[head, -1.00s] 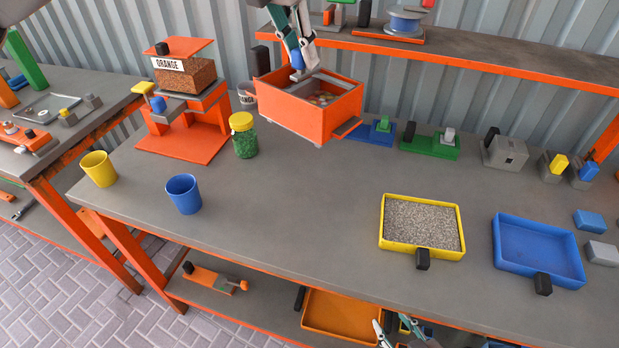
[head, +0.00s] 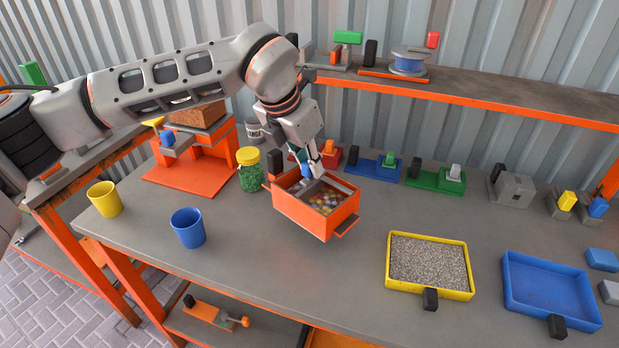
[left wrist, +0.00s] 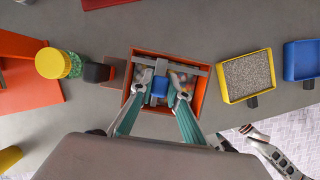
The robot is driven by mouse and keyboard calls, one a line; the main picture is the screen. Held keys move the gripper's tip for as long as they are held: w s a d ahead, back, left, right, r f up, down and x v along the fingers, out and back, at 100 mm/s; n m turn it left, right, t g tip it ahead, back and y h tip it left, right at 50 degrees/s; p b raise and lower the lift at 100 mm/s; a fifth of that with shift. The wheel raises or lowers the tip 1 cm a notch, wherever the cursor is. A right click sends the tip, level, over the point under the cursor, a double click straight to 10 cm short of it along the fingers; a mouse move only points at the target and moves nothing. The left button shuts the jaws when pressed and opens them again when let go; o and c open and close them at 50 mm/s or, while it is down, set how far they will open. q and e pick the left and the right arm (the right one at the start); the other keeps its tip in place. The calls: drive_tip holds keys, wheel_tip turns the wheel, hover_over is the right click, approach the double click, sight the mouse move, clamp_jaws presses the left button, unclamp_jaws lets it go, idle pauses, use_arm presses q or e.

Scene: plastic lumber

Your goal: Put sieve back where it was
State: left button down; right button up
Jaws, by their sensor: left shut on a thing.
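The sieve appears to be the orange box (head: 290,208), with grey cross-bars and a blue grip block (head: 307,170) on top. Several coloured pebbles (head: 328,201) show inside it. My left gripper (head: 318,168) reaches down from above and is shut on the blue block. In the left wrist view its two fingers (left wrist: 160,92) close on that block from both sides, over the box (left wrist: 198,106). The box is over the middle of the workbench (head: 250,285). I cannot tell whether it touches the top.
A jar of green bits with a yellow lid (head: 250,172) stands close left of the box. A blue cup (head: 188,229) and yellow cup (head: 105,200) stand front left. A yellow gravel tray (head: 430,262) and blue tray (head: 550,292) lie right. Small blocks line the back.

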sight(310, 180)
use_arm(q)
drive_tip(key=shift+f, duration=2.1)
drive_tip(key=c, duration=1.9)
unclamp_jaws()
drive_tip(key=shift+s+a+r, duration=0.1)
drive_tip(key=shift+r, duration=0.4)
drive_tip(key=v, duration=1.1)
drive_tip(key=shift+s+a, duration=0.1)
